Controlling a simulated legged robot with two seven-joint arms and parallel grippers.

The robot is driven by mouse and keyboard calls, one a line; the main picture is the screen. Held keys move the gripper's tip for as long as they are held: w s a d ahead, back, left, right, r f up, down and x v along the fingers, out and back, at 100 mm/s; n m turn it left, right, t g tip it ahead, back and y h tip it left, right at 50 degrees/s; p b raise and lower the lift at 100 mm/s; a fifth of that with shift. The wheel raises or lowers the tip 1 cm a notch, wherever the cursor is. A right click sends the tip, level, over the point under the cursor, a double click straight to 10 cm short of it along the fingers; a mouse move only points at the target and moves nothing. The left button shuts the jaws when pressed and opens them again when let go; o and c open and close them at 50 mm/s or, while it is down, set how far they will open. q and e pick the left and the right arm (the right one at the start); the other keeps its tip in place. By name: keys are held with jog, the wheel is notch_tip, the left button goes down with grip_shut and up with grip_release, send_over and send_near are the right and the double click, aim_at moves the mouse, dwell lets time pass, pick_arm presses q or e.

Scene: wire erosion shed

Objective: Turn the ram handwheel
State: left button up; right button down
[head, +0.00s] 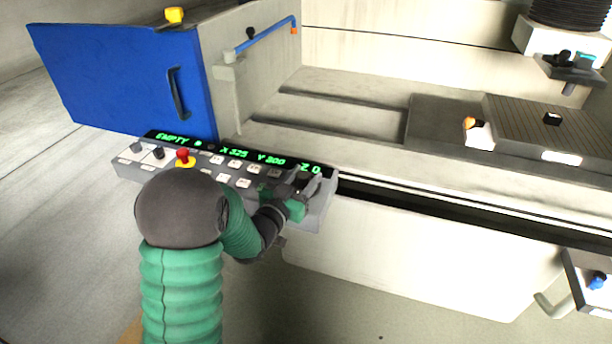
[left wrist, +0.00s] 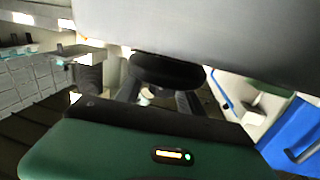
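The ram handwheel shows in the left wrist view as a dark round wheel (left wrist: 168,72) under the edge of a large grey surface. In the head view it is mostly hidden by my gripper at the right end of the control panel (head: 127,170), below the "Z 0" readout. My left gripper (head: 299,189) is at that spot, its dark fingers apart. In the left wrist view the fingers (left wrist: 160,100) reach up to the wheel with a gap between them. I cannot tell whether they touch it. My right gripper is not in view.
The panel has several buttons, dark knobs and a red emergency stop (head: 183,155). A blue door (head: 115,80) with a dark handle stands behind it. A pale machine bed (head: 340,125) extends right, with a grey block (head: 435,125) on it. Floor at left is clear.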

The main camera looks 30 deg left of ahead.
pick_arm(q)
jog(key=shift+a+f, duration=0.15)
jog(key=shift+a, duration=0.15)
jog(key=c, duration=0.5)
grip_shut()
jog(key=shift+d, duration=0.1)
jog(key=m+h+p, duration=0.1)
jog(key=m+h, duration=0.1)
jog(key=h, duration=0.2)
jog(key=shift+m, duration=0.3)
jog(key=m+g+h+p, duration=0.1)
jog(key=m+h, duration=0.1)
jog(key=h, duration=0.2)
jog(key=shift+m+p, duration=0.3)
jog(key=shift+m+g+h+p, duration=1)
jog(key=shift+m+g+h, duration=0.95)
jog(key=shift+h, duration=0.65)
jog(key=shift+m, duration=0.25)
